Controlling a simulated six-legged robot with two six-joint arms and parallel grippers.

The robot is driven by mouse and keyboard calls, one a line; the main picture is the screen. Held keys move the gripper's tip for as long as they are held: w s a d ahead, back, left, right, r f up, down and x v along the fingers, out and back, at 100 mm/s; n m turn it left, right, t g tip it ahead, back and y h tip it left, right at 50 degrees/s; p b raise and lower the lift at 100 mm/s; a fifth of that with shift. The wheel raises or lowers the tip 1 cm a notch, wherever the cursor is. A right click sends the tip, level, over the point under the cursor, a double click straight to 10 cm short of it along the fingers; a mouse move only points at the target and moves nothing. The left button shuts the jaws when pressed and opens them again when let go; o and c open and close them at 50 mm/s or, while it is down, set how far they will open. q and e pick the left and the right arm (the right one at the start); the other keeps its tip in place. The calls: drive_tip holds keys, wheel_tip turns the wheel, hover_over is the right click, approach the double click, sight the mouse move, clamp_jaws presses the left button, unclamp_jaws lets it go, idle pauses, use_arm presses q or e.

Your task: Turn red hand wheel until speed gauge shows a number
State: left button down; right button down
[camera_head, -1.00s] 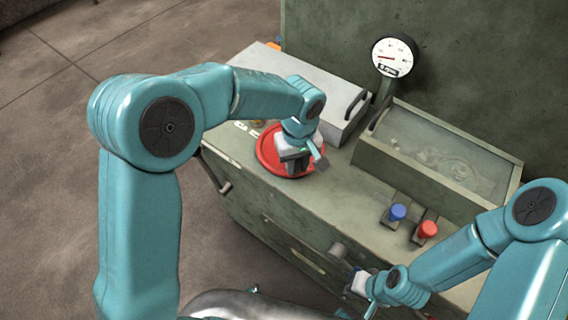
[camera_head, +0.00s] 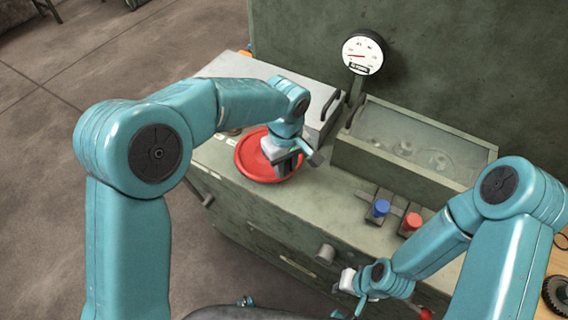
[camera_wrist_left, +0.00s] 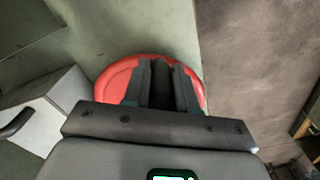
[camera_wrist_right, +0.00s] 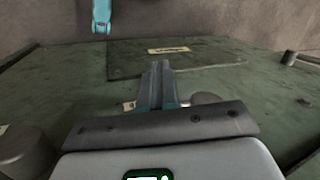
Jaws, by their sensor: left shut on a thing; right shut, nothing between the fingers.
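The red hand wheel (camera_head: 252,168) lies flat on the green machine top, left of the gauge. It also shows in the left wrist view (camera_wrist_left: 117,78). The speed gauge (camera_head: 363,52) is a white round dial on a post with a red needle pointing left. Its small marks are too fine to read. My right gripper (camera_head: 347,282) is shut and empty in front of the machine's front side; its fingers show in the right wrist view (camera_wrist_right: 157,85).
A grey box with a handle (camera_head: 270,80) stands behind the wheel. A glass-topped green case (camera_head: 410,150) is right of the gauge post. A blue knob (camera_head: 380,208) and a red knob (camera_head: 412,222) sit on the front right of the top. A tall green panel rises behind.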

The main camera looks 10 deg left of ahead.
use_arm(q)
drive_tip(key=shift+r, duration=0.1)
drive_tip(key=c, duration=0.9)
unclamp_jaws()
wheel_tip(320, 180, up, 16)
drive_tip(key=p, duration=0.1)
drive_tip(key=shift+r, duration=0.15)
drive_tip(key=shift+s, duration=0.1)
